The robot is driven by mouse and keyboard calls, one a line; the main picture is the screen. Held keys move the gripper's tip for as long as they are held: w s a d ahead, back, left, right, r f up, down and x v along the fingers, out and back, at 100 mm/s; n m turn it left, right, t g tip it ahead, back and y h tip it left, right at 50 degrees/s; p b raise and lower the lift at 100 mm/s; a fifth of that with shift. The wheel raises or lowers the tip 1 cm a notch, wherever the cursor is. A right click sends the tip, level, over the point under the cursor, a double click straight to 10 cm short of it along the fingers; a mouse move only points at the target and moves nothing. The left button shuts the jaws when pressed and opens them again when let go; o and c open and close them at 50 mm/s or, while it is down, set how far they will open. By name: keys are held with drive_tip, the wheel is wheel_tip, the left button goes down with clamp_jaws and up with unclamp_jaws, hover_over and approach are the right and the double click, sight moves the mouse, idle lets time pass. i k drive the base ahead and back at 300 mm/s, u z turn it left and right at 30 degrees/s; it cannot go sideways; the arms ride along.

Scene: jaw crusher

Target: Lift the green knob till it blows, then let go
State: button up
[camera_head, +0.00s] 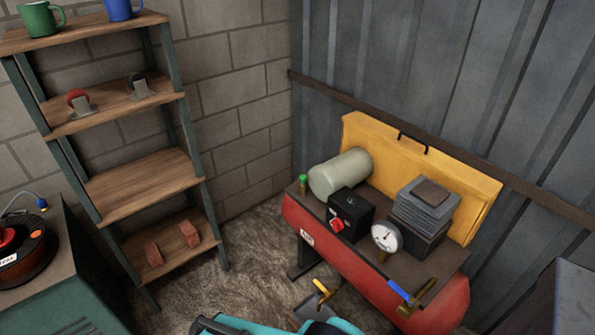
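A small green knob (303,181) stands upright at the left end of the brown top plate of a red air tank (335,257). Nothing touches the knob. A round white gauge (386,237) and a black box (350,214) with a red switch (337,224) are on the same plate. Teal and black parts at the bottom edge seem to be my arm. A grey piece with yellow parts (322,291) just above them may be my gripper, well below the knob and apart from it; its fingers are not clear, and I see nothing held.
A pale cylinder (341,173) lies close behind the knob, with a yellow panel (420,170) at the back. A blue-handled valve (399,291) is at the tank's right end. A wooden shelf unit (140,190) stands left; bare floor lies between it and the tank.

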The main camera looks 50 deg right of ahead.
sight(302, 177)
drive_tip(key=u, duration=0.1)
drive_tip(key=i, duration=0.95)
drive_tip(key=u, duration=0.4)
